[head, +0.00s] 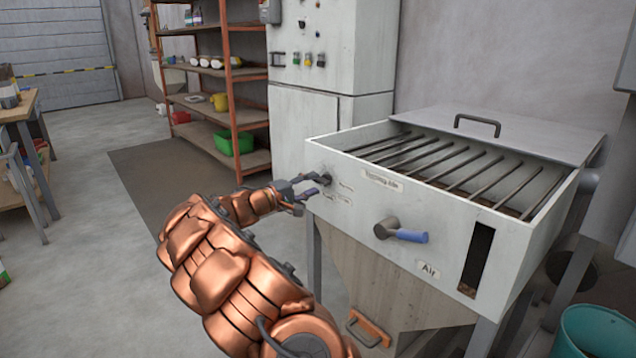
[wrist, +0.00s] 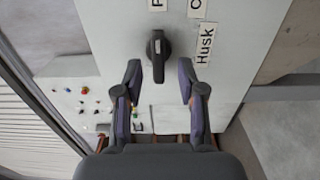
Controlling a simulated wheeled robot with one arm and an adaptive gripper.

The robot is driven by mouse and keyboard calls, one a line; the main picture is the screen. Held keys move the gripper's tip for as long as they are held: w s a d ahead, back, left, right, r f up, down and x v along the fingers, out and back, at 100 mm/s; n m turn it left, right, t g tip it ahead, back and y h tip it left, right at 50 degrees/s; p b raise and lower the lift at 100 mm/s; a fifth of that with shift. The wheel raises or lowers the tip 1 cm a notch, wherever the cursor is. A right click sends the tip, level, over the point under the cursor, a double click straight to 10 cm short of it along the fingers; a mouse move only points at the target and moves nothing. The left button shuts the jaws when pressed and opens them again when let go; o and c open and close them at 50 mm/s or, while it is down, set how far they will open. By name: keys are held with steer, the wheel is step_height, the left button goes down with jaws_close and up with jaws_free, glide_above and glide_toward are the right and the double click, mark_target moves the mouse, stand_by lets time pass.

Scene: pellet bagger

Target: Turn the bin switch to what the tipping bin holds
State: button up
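The bin switch is a black knob (wrist: 158,56) on the pale side of the tipping bin (head: 400,215). Its bar lies upright in the wrist view, with a small light mark on it. A "Husk" label (wrist: 205,42) sits to its right; two labels above are cut off, showing "P" and "C". My gripper (wrist: 159,78) is open, its two fingers apart on either side of the knob's lower end; contact does not show. In the head view my gripper (head: 308,188) is at the bin's left front. A sight slot (head: 478,258) shows a little brown material at its bottom.
A blue-handled lever (head: 405,235) above an "Air" label sticks out of the bin's front. A grate (head: 450,170) covers the top, the lid (head: 500,133) behind. A control cabinet (head: 330,80) and shelves (head: 215,75) stand behind; a teal bucket (head: 598,330) is at right.

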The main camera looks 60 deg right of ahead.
steer(key=v, duration=0.8)
steer(key=shift+a, duration=0.35)
steer(key=shift+r, duration=0.2)
steer(key=s+a+r+m+g+y+p, duration=0.1)
steer(key=s+a+r+m+y+p, duration=0.35)
steer(key=s+a+r+p, duration=0.75)
steer(key=s+a+r+n+t+y+p, duration=0.1)
steer(key=s+a+r+n+y+p, duration=0.1)
steer(key=s+a+p, duration=0.4)
steer(key=s+a+r+n+t+y+p, duration=0.1)
steer(key=s+a+r+n+y+p, duration=0.2)
steer(key=a+p, duration=0.5)
steer(key=s+a+r+n+t+y+p, duration=0.2)
steer(key=s+a+r+y+p, duration=0.3)
steer(key=a, duration=1.4)
steer(key=s+y+p, duration=0.2)
steer(key=s+y, duration=0.1)
steer(key=shift+s+a, duration=0.2)
steer(key=shift+s, duration=0.1)
steer(key=shift+d+r, duration=0.1)
steer(key=shift+d, duration=0.1)
